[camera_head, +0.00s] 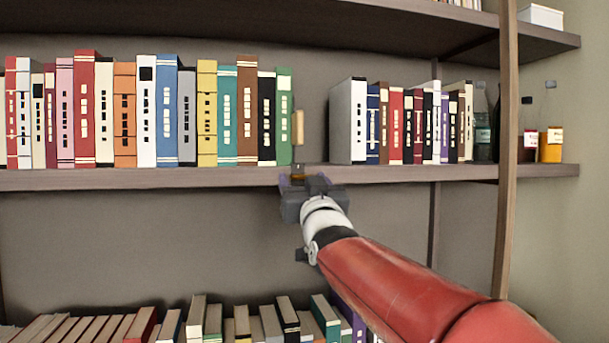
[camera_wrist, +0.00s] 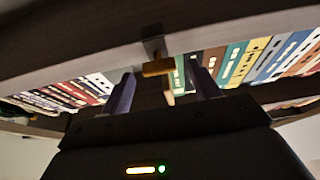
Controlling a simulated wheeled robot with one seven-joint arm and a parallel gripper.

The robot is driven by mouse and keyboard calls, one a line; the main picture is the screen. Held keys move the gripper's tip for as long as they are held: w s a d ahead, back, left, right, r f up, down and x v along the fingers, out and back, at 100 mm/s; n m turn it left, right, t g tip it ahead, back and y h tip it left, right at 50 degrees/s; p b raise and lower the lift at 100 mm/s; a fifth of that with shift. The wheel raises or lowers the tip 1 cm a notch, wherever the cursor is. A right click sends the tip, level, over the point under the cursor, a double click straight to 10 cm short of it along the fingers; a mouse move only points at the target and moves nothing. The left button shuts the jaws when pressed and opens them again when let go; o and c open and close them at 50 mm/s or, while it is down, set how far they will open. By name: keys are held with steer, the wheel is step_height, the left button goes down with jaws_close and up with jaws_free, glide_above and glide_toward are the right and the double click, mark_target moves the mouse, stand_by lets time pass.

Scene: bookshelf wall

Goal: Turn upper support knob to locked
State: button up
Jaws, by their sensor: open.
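The upper support knob (camera_wrist: 158,67) is a small gold-yellow bar below a dark bracket at the shelf's front edge in the wrist view. In the head view the knob (camera_head: 297,179) is a small amber patch, mostly hidden by my gripper. My gripper (camera_head: 306,184) is at the front edge of the middle shelf, in the gap between two rows of books. In the wrist view my gripper (camera_wrist: 163,84) has its two fingers apart, one on each side of the knob in the picture. I cannot tell whether either finger touches it.
The middle shelf (camera_head: 150,179) holds a long book row (camera_head: 165,110) at left and a shorter one (camera_head: 347,120) at right. A light wooden piece (camera_head: 298,128) stands in the gap.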

steer(key=shift+x, duration=0.8)
steer(key=c, duration=1)
